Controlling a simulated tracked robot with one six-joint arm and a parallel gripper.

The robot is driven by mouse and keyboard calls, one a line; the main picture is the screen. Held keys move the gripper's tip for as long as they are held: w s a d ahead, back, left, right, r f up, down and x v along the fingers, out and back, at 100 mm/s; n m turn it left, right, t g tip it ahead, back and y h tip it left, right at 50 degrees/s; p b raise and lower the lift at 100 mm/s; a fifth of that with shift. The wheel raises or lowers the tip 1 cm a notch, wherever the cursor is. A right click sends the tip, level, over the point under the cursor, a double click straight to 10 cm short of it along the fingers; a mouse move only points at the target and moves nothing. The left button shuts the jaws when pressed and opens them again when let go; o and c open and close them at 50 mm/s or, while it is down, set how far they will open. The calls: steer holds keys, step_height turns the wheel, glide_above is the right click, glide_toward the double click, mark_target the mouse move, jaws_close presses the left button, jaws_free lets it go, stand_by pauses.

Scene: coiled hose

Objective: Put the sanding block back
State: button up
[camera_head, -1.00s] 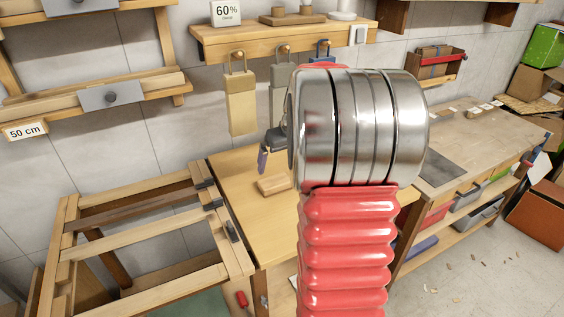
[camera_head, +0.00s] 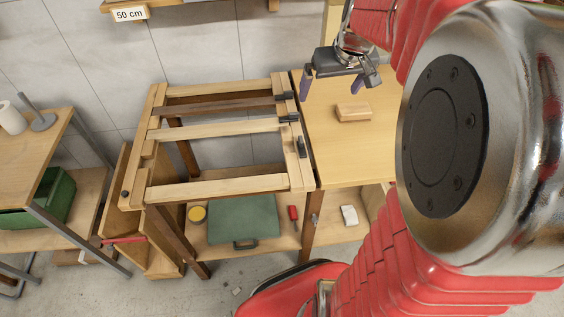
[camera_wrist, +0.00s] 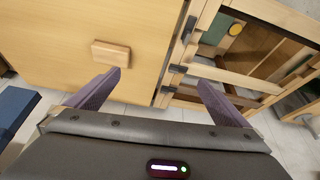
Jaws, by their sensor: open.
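A small pale wooden block (camera_head: 353,111), which looks like the sanding block, lies flat on the light wooden bench top (camera_head: 325,145). It also shows in the wrist view (camera_wrist: 111,53), up and to the left of the fingers. My gripper (camera_head: 332,83) is open and empty, with its two purple fingers spread apart. It is behind and to the left of the block in the head view, apart from it. In the wrist view my gripper (camera_wrist: 160,80) has nothing between its fingers. My arm covers the right of the head view.
A slatted wooden frame with clamps (camera_head: 225,130) stands left of the bench top. Below are a green case (camera_head: 230,220), a yellow tin (camera_head: 197,214) and a red-handled tool (camera_head: 293,214). A side table (camera_head: 30,150) stands at far left. Bare bench top surrounds the block.

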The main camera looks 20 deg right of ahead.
steer(key=s+a+n+y, duration=0.1)
steer(key=s+a+n, duration=0.1)
steer(key=s+a, duration=1.5)
steer(key=a, duration=0.4)
steer(key=shift+s+r+t, duration=0.15)
steer(key=shift+r+t, duration=0.05)
steer(key=shift+t, duration=0.2)
